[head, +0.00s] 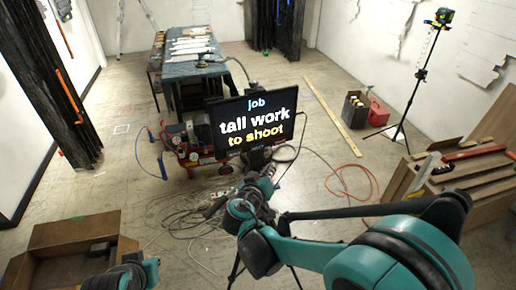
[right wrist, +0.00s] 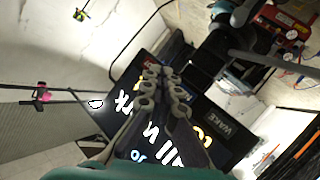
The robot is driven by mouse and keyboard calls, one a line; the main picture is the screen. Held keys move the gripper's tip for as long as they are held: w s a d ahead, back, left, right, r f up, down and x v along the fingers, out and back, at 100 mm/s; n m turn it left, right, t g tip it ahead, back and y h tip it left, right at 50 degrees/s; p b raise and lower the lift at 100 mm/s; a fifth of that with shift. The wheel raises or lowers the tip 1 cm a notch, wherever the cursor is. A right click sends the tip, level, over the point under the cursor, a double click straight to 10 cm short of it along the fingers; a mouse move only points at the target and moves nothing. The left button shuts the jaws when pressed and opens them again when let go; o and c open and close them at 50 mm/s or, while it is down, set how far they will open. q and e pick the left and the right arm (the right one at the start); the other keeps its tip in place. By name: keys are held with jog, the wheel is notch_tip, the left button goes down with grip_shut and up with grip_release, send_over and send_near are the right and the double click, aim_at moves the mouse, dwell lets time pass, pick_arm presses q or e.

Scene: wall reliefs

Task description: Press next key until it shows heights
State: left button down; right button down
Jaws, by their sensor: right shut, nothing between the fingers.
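A dark screen (head: 253,122) stands in the middle of the head view. It reads "job" in blue, "tall work" in white and "to shoot" in yellow. A small label below the text looks like "NEXT" (head: 258,147). My right gripper (right wrist: 166,73) is shut and empty, its fingers over the screen in the right wrist view. In the head view it is at the screen's lower edge, and I cannot tell whether it touches. A dark key marked "WAKE" (right wrist: 217,121) shows beside the fingers. Only part of my left arm shows; its gripper is out of view.
Behind the screen are a red machine (head: 190,140) and a covered table (head: 190,62). Cables (head: 195,220) lie on the floor below. An open cardboard box (head: 75,240) is at lower left, stacked boards (head: 470,175) at right, and a tripod (head: 418,85) at the back right.

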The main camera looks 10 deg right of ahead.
aim_at(263, 148)
jog(key=shift+w+a, duration=0.2)
jog(key=shift+w, duration=1.05)
jog(key=shift+w+a, duration=0.2)
jog(key=shift+w, duration=1)
jog(key=shift+w+a, duration=0.2)
jog(key=shift+w, duration=1.05)
jog(key=shift+w+b, duration=0.1)
jog(key=shift+b, duration=0.25)
jog(key=shift+w, duration=0.3)
jog(key=shift+w+a, duration=0.15)
jog(key=shift+w, duration=0.3)
jog(key=shift+s+b, duration=0.2)
jog(key=shift+b, duration=0.1)
jog(key=shift+s, duration=0.7)
